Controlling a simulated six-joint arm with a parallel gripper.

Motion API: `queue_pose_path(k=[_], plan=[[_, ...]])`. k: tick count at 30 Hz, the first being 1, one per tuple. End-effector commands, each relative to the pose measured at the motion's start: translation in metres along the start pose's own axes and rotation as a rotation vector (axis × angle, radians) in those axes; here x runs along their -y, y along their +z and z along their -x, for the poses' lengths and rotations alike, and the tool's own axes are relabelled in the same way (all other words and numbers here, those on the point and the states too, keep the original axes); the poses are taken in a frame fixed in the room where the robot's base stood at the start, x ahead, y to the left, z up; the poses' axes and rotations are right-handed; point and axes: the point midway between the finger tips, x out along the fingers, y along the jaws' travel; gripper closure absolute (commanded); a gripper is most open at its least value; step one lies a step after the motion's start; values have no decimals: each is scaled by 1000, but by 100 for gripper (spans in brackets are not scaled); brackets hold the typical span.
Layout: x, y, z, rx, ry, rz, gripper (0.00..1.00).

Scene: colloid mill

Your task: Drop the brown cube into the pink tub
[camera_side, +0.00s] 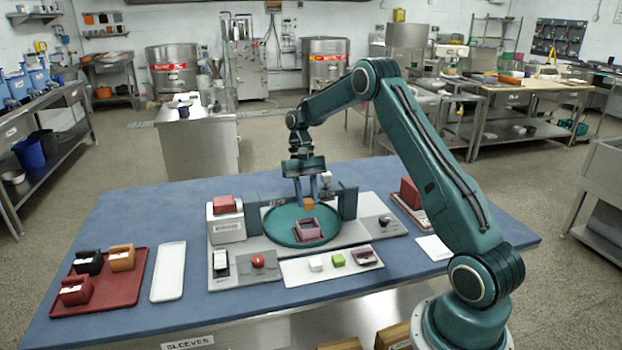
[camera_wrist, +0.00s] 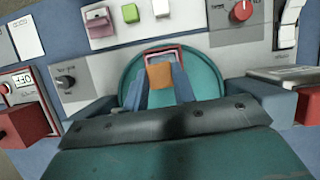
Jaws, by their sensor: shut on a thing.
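The brown cube (camera_side: 308,204) is between the fingertips of my gripper (camera_side: 305,193), which points down and is shut on it. The cube also shows in the wrist view (camera_wrist: 160,76), with a blue-grey finger on each side. The pink tub (camera_side: 307,229) stands on the round green plate (camera_side: 280,221). In the side view the cube appears above the tub's far part, with a small gap between them. In the wrist view the tub's pink rim (camera_wrist: 166,50) shows just past the cube, and most of the tub is hidden behind the cube and fingers.
Dark upright blocks (camera_side: 347,203) flank the green plate. A white strip (camera_side: 335,267) in front holds a white, a green and a dark red piece. A red tray (camera_side: 105,283) with several blocks lies at the left, beside an empty white tray (camera_side: 168,272).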

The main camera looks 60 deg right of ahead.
Motion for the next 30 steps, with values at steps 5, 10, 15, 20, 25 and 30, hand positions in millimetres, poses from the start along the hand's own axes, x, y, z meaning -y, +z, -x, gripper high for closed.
queue_pose_path(k=[5,10,15,20,25,30], plan=[[0,-3,-9,2,1,-1,95],[0,-7,-20,3,2,-1,95],[0,-11,-28,1,1,1,95],[0,-13,-33,1,2,0,95],[0,-14,-35,1,1,0,95],[0,-14,-35,1,1,0,95]])
